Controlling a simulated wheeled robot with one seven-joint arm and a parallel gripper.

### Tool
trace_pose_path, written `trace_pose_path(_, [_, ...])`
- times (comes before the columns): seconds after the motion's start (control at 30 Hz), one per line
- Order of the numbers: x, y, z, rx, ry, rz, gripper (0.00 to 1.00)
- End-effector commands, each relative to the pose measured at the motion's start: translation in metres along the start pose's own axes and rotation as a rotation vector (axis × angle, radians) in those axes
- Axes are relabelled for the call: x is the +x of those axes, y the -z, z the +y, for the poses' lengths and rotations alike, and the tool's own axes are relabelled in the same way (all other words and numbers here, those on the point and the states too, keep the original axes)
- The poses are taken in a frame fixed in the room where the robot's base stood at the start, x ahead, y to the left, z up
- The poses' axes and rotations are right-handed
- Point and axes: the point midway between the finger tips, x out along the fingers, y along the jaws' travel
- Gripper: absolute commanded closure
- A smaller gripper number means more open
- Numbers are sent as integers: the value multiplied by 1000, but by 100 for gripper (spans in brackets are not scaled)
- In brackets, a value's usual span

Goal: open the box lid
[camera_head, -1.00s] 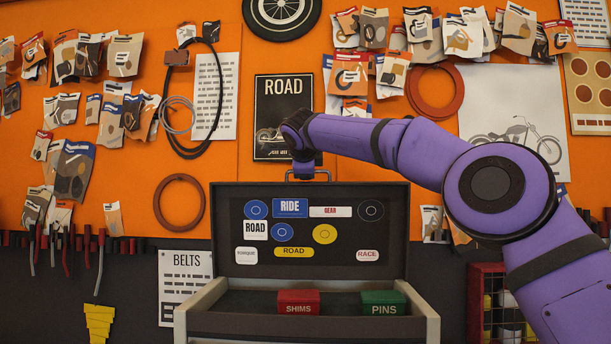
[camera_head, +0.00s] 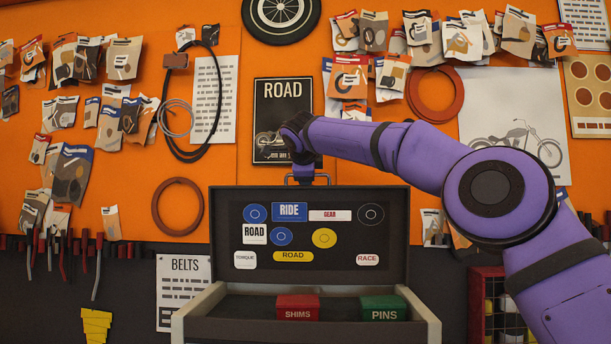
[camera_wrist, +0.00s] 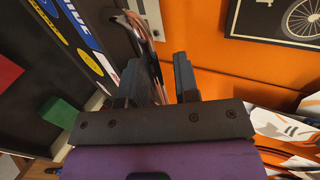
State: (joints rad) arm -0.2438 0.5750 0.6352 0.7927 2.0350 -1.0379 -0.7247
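The box lid (camera_head: 222,235) stands upright at the back of the box, its dark inner face with several stickers turned toward the head camera. The box body (camera_head: 200,305) lies open below it. A metal handle (camera_head: 325,176) sits on the lid's top edge. My gripper (camera_head: 303,176) is at this handle, pointing down, its fingers partly hidden in the head view. In the wrist view, my gripper (camera_wrist: 168,68) has its two fingers apart with orange wall showing between them. The handle (camera_wrist: 147,32) passes close by the left finger; whether it touches is unclear.
A red shims box (camera_head: 298,308) and a green pins box (camera_head: 384,308) are inside the open box. An orange wall with hanging parts packets and a road poster (camera_head: 283,100) is behind. A red rack (camera_head: 487,275) stands at the lower right.

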Motion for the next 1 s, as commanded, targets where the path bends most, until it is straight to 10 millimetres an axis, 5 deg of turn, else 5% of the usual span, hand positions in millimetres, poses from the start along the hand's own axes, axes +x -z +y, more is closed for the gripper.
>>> trace_pose_path(0.17, [-15,-1,2,-2,-5,0,63])
trace_pose_path(0.6, [-93,0,0,0,1,-1,63])
trace_pose_path(1.0, [-108,0,0,0,1,0,63])
